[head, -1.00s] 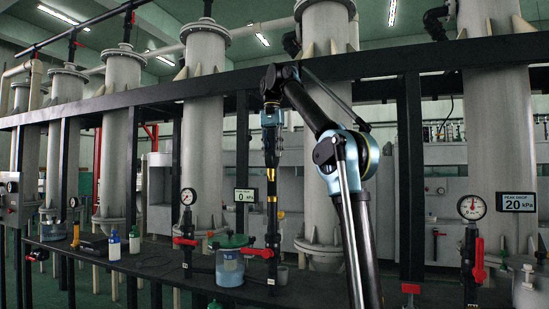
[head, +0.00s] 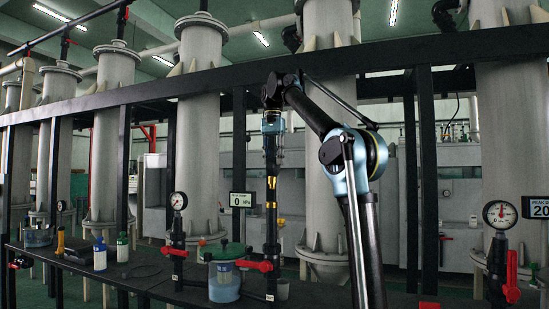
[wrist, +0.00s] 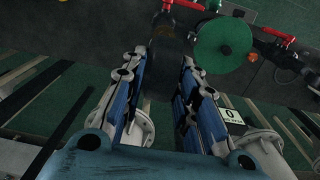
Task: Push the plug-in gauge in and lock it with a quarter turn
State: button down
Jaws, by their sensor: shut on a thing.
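My gripper (head: 272,172) points straight down above the bench, with its fingers shut on a dark slim body that looks like the plug-in gauge. In the wrist view the gripper (wrist: 162,85) has its blue-padded fingers on both sides of this dark round gauge (wrist: 166,60). Yellow and brass-coloured bands show below the fingers in the head view. They stand in line with a black upright post (head: 272,250) with a red valve handle (head: 261,266). Whether the gauge is seated in the post or only above it cannot be told.
A green-lidded clear jar (head: 225,275) stands close left of the post. A dial gauge on a stand (head: 179,202) is further left. A display reading 0 (head: 241,200) is behind. Bottles (head: 100,254) stand at the bench's left. A dark beam (head: 200,88) crosses behind my arm.

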aim_at(273, 176)
jog(key=shift+a+f, duration=0.1)
jog(key=shift+f, duration=1.9)
jog(key=shift+s+f, duration=0.1)
jog(key=shift+s, duration=0.1)
jog(key=shift+f, duration=1.05)
jog(key=c, duration=1.2)
grip_release()
jog(key=shift+r, duration=0.1)
jog(key=shift+r, duration=5.9)
